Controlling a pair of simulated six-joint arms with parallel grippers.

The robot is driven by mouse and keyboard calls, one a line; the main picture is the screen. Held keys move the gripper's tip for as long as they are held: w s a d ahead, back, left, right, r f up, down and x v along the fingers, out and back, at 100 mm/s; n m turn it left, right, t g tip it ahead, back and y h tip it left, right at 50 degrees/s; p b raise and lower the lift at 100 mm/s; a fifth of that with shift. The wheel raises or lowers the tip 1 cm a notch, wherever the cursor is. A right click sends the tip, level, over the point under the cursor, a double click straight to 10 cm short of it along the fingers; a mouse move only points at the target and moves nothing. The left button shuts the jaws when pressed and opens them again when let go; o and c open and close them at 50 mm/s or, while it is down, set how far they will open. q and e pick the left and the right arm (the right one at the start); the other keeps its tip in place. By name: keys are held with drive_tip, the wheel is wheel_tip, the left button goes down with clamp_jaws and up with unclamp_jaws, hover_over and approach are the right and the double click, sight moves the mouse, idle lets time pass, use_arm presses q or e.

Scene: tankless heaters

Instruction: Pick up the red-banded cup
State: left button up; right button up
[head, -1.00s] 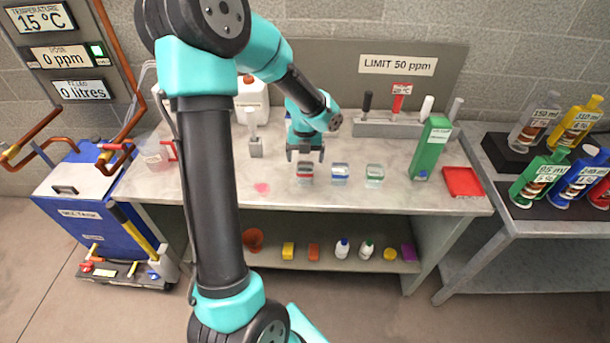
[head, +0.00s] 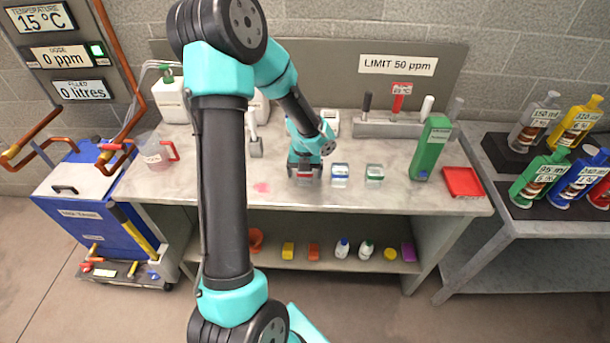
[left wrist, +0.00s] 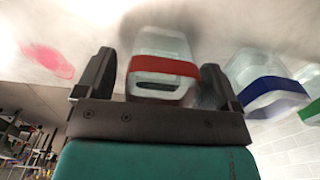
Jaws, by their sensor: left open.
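The red-banded cup (left wrist: 162,67) is a small clear cup that stands on the bench between the two fingers of my left gripper (left wrist: 158,88) in the left wrist view. The fingers are open, one on each side of it, with small gaps visible. In the head view my left gripper (head: 305,168) is down at the bench and partly covers the red-banded cup (head: 306,178). My right gripper is not in view.
A blue-banded cup (head: 340,175) and a green-banded cup (head: 374,174) stand just right of the gripper. Farther right are a green box (head: 430,148) and a red tray (head: 462,182). A measuring jug (head: 157,152) stands at the left.

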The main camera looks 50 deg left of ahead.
use_arm(q)
drive_tip(key=shift+f, duration=0.2)
idle(0.3)
drive_tip(key=c, duration=1.1)
